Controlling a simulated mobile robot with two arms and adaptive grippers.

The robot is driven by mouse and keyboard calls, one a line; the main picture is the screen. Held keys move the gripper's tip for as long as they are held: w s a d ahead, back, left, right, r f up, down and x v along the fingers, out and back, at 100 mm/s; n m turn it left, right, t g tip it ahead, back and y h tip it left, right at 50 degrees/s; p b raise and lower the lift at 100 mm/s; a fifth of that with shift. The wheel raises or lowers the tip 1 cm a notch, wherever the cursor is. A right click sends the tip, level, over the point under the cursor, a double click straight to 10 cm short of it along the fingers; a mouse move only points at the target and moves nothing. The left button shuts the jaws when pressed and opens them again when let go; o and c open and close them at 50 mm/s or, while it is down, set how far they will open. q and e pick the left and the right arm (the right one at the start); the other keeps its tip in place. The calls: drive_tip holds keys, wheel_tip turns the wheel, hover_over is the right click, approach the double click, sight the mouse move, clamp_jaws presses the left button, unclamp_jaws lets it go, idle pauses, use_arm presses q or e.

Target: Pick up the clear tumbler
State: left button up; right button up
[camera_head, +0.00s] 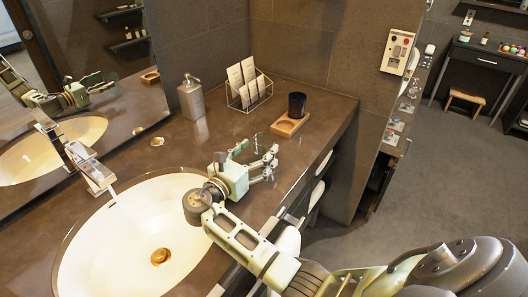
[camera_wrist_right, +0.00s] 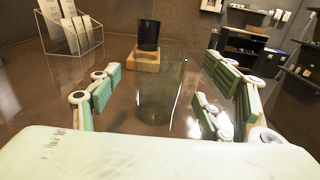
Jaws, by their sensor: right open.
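The clear tumbler (camera_wrist_right: 158,88) stands upright on the dark counter in the right wrist view, in the space between my right gripper's fingers. I see gaps on both sides of it and no clear contact. My right gripper (camera_head: 270,160) is open and reaches low over the counter, right of the sink. Its fingers (camera_wrist_right: 165,98) also show at both sides of the wrist view. In the head view the tumbler is hard to make out among the fingers. My left gripper is not in view.
A dark cup (camera_head: 297,105) stands on a wooden tray (camera_head: 283,128) beyond the gripper. A wire rack with cards (camera_head: 248,94) and a soap dispenser (camera_head: 191,98) stand near the wall. The sink (camera_head: 130,245) and faucet (camera_head: 92,168) are to the left. The counter's front edge is close on the right.

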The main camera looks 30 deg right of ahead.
drive_tip(key=shift+w+d, duration=0.35)
drive_tip(key=shift+d, duration=0.3)
drive_tip(key=shift+w+d, duration=0.1)
drive_tip(key=shift+d, duration=0.3)
drive_tip(key=c, duration=0.9)
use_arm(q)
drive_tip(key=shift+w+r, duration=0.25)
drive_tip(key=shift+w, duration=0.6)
use_arm(e)
drive_tip(key=c, duration=0.4)
